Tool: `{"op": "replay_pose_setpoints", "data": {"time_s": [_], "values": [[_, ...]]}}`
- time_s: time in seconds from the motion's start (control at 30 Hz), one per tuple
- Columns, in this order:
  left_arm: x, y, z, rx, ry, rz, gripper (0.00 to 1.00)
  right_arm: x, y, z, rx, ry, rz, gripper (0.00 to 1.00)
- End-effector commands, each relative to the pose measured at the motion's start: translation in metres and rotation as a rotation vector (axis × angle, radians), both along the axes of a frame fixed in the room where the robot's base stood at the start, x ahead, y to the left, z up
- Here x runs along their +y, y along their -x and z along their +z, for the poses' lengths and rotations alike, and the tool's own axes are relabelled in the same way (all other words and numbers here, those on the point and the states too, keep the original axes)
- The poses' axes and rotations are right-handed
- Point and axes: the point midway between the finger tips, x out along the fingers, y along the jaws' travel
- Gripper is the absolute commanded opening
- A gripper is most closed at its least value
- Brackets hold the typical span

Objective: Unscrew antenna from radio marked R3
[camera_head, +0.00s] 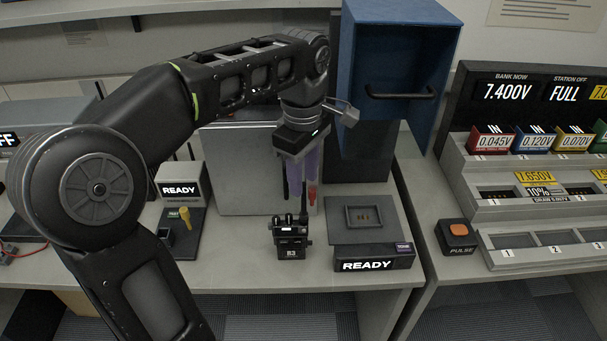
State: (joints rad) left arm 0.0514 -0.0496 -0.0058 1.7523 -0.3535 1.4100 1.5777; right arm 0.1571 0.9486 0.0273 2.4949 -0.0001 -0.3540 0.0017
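The radio marked R3 (291,253) stands upright on the grey bench in the middle of the view. It is small and black, with several knobs on top and a dark antenna (304,206) rising from its right side. My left gripper (302,188) points down from above, with its translucent purple fingers over the top of the radio and around or in front of the antenna's upper part. I cannot tell whether the fingers touch the antenna or how far apart they are. My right gripper is not in view.
A grey dock with a READY display (366,264) stands right of the radio. A smaller READY station (179,189) with a yellow piece is at the left. A charging rack (520,205) and orange PULSE button (459,229) are far right.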

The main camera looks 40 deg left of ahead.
Motion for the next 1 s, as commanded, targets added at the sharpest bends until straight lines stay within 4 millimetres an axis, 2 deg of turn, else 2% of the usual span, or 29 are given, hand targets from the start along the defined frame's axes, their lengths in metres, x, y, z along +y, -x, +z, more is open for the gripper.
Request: {"op": "replay_pose_setpoints", "data": {"time_s": [0.27, 0.5, 0.8, 1.0], "values": [[0.0, 0.0, -0.004, 0.001, 0.0, -0.003, 0.37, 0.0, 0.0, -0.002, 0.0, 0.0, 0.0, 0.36], [0.0, 0.0, -0.032, 0.002, 0.0, -0.004, 0.37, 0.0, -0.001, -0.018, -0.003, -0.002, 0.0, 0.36], [0.0, -0.001, -0.069, 0.003, 0.0, -0.004, 0.37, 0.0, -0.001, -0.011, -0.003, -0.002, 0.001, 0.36], [0.0, -0.001, -0.078, 0.0, 0.0, -0.004, 0.37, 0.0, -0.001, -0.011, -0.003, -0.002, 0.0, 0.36]]}}
